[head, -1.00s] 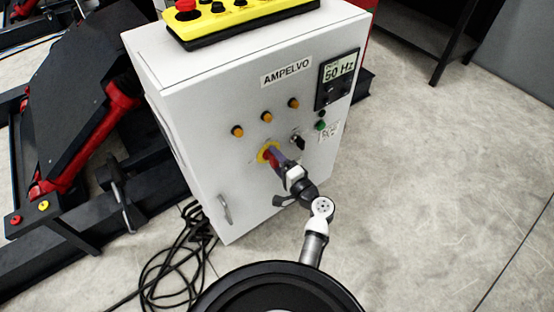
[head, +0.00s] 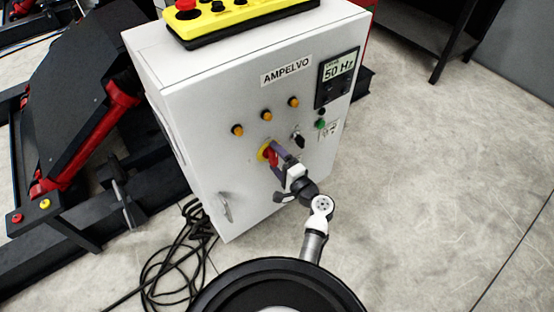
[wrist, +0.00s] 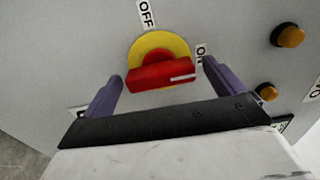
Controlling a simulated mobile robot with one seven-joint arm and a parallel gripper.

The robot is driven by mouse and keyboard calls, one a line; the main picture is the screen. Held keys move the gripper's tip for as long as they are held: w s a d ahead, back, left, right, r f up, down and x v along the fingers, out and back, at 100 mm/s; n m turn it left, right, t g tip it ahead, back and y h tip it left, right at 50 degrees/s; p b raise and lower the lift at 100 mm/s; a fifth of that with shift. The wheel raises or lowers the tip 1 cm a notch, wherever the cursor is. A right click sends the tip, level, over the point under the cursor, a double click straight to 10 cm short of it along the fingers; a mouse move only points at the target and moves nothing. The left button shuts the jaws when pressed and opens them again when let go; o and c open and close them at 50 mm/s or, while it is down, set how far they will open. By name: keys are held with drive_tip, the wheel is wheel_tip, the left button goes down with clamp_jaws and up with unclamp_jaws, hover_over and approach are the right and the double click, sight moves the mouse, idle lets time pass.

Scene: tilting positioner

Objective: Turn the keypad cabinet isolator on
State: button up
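The isolator is a red bar handle (wrist: 160,74) on a yellow disc (wrist: 150,45), on the front of the grey-white keypad cabinet (head: 190,110). In the wrist view the OFF label (wrist: 146,13) is above the disc and the ON label (wrist: 201,54) is at its right. The handle lies roughly crosswise there, its white mark at the right end, just below ON. My gripper (wrist: 163,72) is open, with one purple finger off each end of the handle. Narrow gaps show at both ends; contact cannot be told for certain. In the head view my gripper partly hides the isolator (head: 264,152).
Orange buttons (head: 266,115), a black key-like switch (head: 298,141) and a green button (head: 320,124) sit near the isolator. A display (head: 338,75) reads 50 Hz. A yellow control box (head: 240,20) lies on top. Cables (head: 175,255) lie on the floor at left.

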drive_tip(key=shift+s, duration=0.1)
drive_tip(key=b+v, duration=0.2)
drive_tip(key=v, duration=1.1)
drive_tip(key=shift+s+d, duration=0.3)
